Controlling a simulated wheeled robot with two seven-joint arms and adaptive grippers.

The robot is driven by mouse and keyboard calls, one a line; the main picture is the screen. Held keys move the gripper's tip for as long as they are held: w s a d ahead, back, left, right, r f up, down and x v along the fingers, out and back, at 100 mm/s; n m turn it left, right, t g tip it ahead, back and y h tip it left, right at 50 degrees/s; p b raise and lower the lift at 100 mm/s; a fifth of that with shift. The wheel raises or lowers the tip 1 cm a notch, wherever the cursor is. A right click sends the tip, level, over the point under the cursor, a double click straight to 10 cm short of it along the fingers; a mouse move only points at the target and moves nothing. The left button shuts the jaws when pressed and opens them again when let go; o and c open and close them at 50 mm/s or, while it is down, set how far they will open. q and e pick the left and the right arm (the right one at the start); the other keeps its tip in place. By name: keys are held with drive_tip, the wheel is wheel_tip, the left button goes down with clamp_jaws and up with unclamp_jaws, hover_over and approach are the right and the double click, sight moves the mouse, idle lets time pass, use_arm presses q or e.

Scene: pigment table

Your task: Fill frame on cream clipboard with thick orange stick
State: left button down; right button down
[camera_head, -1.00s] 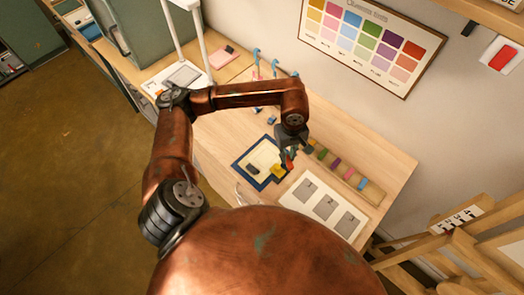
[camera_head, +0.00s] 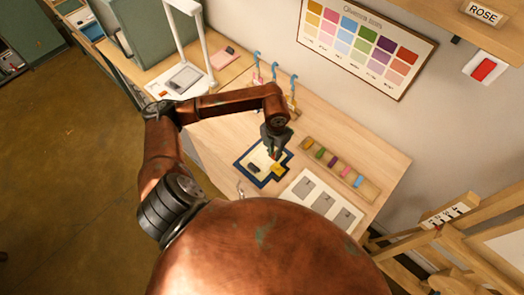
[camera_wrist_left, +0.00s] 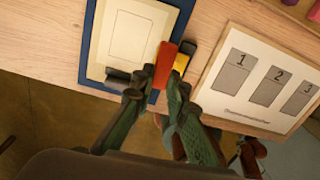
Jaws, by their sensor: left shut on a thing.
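The cream clipboard (camera_head: 257,157) lies on a dark blue mat (camera_head: 240,170) on the table. My left gripper (camera_head: 275,153) points down over the clipboard's right side. In the wrist view the left gripper (camera_wrist_left: 163,88) is shut on the thick orange stick (camera_wrist_left: 164,63), whose end lies beside the frame. Whether the stick touches the paper, I cannot tell. My right gripper is not in view.
A yellow block (camera_head: 278,169) sits at the mat's right corner. A wooden tray (camera_head: 371,190) of several coloured sticks lies to the right. A white card (camera_head: 292,192) with grey numbered panels is in front. A lamp (camera_head: 178,50) stands behind at left.

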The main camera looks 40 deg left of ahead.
sight(269, 158)
use_arm(q)
drive_tip(key=shift+s+a+f+n, duration=0.35)
drive_tip(key=shift+a+f+n, duration=0.6)
drive_tip(key=shift+n, duration=1.9)
drive_tip(key=shift+s+a+f+n, duration=0.45)
drive_tip(key=shift+f+n, duration=0.85)
drive_tip(key=shift+n, duration=1.6)
drive_tip(key=shift+s+a+f+n, duration=0.25)
drive_tip(key=shift+a+f+n, duration=0.75)
drive_tip(key=shift+n, duration=1.85)
drive_tip(key=shift+d+f+b, duration=0.2)
drive_tip(key=shift+f+b, duration=0.6)
drive_tip(key=shift+f, duration=0.3)
drive_tip(key=shift+w+d+r+b, duration=0.15)
drive_tip(key=shift+w+b, duration=0.2)
drive_tip(key=shift+w, duration=0.95)
drive_tip(key=shift+w+b, duration=0.4)
drive_tip(key=shift+w, duration=0.45)
drive_tip(key=shift+w+d, duration=0.1)
drive_tip(key=shift+w, duration=0.3)
drive_tip(key=shift+w, duration=0.15)
